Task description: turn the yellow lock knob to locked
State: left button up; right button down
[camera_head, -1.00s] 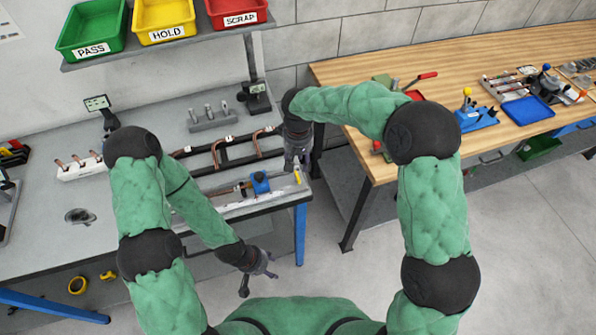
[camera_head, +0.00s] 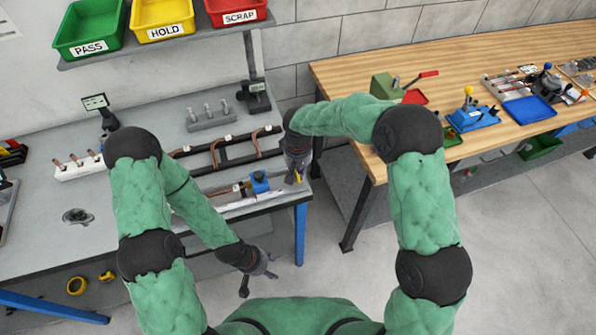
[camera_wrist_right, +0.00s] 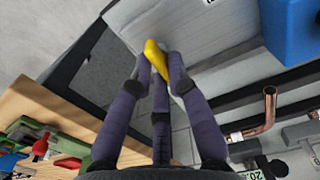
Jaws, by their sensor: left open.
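The yellow lock knob (camera_head: 298,178) is at the right end of the fixture on the grey bench's front edge. In the right wrist view the knob (camera_wrist_right: 154,54) is a slim yellow handle between my right gripper's dark fingers. My right gripper (camera_head: 296,176) is at the knob from above; its fingertips (camera_wrist_right: 163,66) lie close on both sides of it. Whether they press on it I cannot tell. Part of the knob is hidden by the fingers. My left gripper (camera_head: 262,276) is open and empty, in front of the bench and apart from the fixture.
A blue block (camera_head: 259,183) sits on the fixture just left of the knob. A dark rack (camera_head: 220,153) with copper tubes is behind it. A wooden bench (camera_head: 350,76) stands to the right, with a gap between the benches. Green, yellow and red bins are on the shelf above.

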jog(key=shift+m, duration=0.3)
jog(key=m+b, duration=0.1)
jog(key=m, duration=0.2)
jog(key=shift+d+m+b, duration=0.1)
jog(key=shift+m+b, duration=0.2)
jog(key=shift+b, duration=0.1)
jog(key=m, duration=0.2)
jog(key=m+b, duration=0.1)
jog(key=m, duration=0.1)
jog(key=shift+s+m, duration=0.2)
jog(key=shift+m, duration=0.1)
jog(key=m+b, duration=0.1)
jog(key=m, duration=0.3)
jog(key=shift+d, duration=0.1)
jog(key=m+b, duration=0.1)
jog(key=m, duration=0.4)
jog(key=shift+s, duration=0.2)
jog(key=c, duration=1.2)
grip_release()
